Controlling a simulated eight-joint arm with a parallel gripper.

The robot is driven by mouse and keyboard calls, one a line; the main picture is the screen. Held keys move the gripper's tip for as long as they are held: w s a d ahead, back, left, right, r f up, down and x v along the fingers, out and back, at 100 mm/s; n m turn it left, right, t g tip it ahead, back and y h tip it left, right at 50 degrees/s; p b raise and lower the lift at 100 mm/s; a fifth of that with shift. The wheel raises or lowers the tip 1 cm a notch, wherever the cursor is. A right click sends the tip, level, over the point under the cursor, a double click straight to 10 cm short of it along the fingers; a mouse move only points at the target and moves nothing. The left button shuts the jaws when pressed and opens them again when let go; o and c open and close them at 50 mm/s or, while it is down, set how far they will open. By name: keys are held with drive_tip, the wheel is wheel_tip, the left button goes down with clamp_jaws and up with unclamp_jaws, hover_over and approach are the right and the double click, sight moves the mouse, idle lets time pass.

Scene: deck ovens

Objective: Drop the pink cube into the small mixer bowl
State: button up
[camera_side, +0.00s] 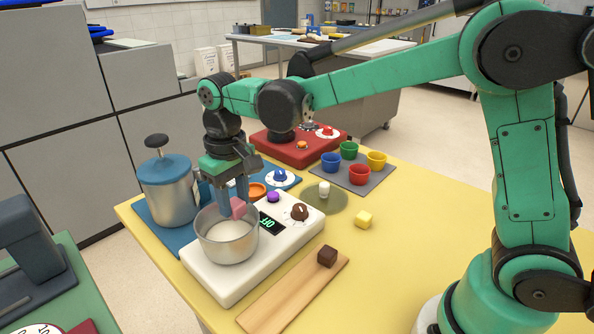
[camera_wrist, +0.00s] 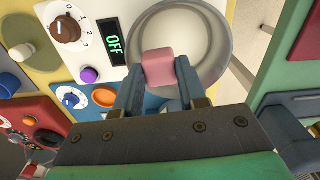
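The pink cube (camera_side: 238,207) is held between the fingertips of my gripper (camera_side: 233,202), at the bowl's upper edge. In the wrist view the pink cube (camera_wrist: 158,67) sits between the two fingers (camera_wrist: 158,72), in front of the bowl's opening. The small mixer bowl (camera_side: 228,245) is silver metal with a pale inside and stands on a white mixer base. The bowl also shows in the wrist view (camera_wrist: 218,38), partly hidden by the cube and my right-hand finger. My gripper points down and is shut on the cube.
The white base has a display (camera_side: 267,222) and a brown dial (camera_side: 299,212). A blue-lidded pot (camera_side: 168,190) stands left of the bowl.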

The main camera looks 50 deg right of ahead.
sight(234, 203)
drive_tip(key=o, duration=0.5)
drive_tip(key=shift+r, duration=2.8)
drive_tip(key=shift+s+d+r, duration=0.15)
drive_tip(key=shift+s+d, duration=0.2)
drive_tip(key=shift+d, duration=0.05)
drive_tip(key=s+d+f+t, duration=0.1)
drive_tip(key=s+d+t, duration=0.1)
drive_tip(key=s, duration=0.1)
drive_tip(key=s+d+f+t, duration=0.1)
drive_tip(key=s+d+t, duration=0.1)
drive_tip(key=s+d, duration=0.1)
drive_tip(key=s+d+f+m+t, duration=0.1)
drive_tip(key=s+d+t, duration=0.1)
drive_tip(key=s+t, duration=0.1)
drive_tip(key=shift+s+d+f, duration=0.2)
drive_tip(key=shift+s+f, duration=0.05)
drive_tip(key=shift+s, duration=0.1)
